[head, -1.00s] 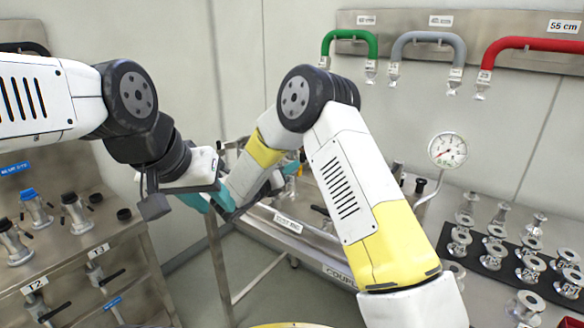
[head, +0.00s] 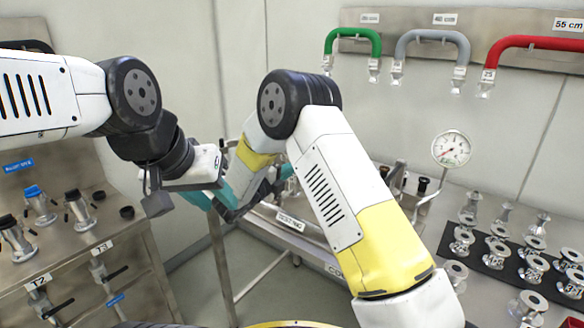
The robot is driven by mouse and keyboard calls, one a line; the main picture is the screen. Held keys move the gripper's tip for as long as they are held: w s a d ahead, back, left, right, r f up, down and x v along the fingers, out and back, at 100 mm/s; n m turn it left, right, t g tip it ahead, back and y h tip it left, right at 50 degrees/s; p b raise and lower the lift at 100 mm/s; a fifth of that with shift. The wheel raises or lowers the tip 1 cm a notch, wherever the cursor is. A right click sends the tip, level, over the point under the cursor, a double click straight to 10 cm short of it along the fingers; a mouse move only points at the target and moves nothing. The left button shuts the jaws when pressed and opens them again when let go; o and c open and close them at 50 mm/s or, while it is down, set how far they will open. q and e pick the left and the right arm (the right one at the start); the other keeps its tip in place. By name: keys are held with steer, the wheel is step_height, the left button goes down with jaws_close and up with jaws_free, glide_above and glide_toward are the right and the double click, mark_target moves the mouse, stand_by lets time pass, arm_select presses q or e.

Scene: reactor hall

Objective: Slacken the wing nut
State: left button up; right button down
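My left gripper (head: 216,196) comes in from the left, near the middle of the head view, with teal finger pads partly showing. It overlaps the end of my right arm, so I cannot tell whether it is open or shut. My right gripper (head: 264,188) is mostly hidden behind its own forearm and beside the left gripper. Its finger state cannot be made out. I see no wing nut; the area around both grippers is covered by my arms.
A steel bench (head: 296,243) lies behind my arms, with a pressure gauge (head: 451,149) at its right. Several metal fittings stand on a black mat (head: 493,262). A steel cabinet with valves (head: 128,250) stands left. Green (head: 351,33), grey (head: 431,38) and red hoses (head: 530,41) hang on the wall.

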steer(key=shift+f+n, duration=0.2)
steer(key=shift+n, duration=0.8)
steer(key=c, duration=1.6)
jaws_free()
steer(key=v, duration=0.8)
